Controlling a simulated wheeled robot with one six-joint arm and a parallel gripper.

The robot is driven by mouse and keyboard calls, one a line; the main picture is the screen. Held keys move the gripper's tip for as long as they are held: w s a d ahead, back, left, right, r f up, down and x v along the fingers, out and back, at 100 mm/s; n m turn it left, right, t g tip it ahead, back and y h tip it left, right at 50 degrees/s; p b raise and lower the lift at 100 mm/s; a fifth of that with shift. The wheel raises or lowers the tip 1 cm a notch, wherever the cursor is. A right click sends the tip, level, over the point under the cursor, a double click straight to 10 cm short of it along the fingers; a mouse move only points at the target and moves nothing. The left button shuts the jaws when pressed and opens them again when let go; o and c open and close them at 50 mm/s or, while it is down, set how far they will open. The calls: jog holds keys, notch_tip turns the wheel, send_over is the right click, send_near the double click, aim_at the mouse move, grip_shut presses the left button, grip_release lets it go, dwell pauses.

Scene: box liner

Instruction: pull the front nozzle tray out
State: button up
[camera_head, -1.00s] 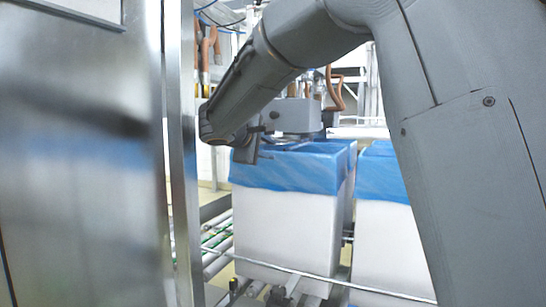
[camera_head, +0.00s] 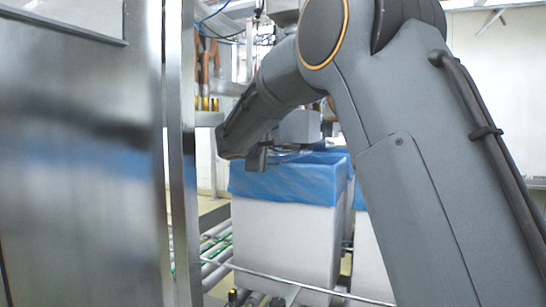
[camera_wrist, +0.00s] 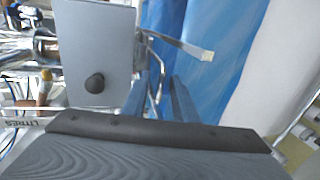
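In the wrist view, a grey metal box face with a black round knob (camera_wrist: 95,83) is at upper left. A thin bent metal rod (camera_wrist: 156,85) and a flat bar with a pale tip (camera_wrist: 190,47) extend beside it. I cannot tell for sure which part is the front nozzle tray. My gripper (camera_wrist: 162,100) has its two blue-grey fingers apart, with the rod appearing between or just beyond them; contact cannot be told. In the head view, my gripper (camera_head: 257,158) is above the blue-lined box, left of a grey machine housing (camera_head: 298,127).
A white box (camera_head: 282,240) with a blue liner (camera_head: 285,182) stands on a roller conveyor (camera_head: 216,255) below my gripper. A second lined box is partly behind my arm. A tall steel panel (camera_head: 85,160) fills the left side. A thin rail crosses in front of the boxes.

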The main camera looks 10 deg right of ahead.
jog(key=shift+c, duration=0.5)
grip_shut()
jog(key=shift+r, duration=0.1)
dwell(0.8)
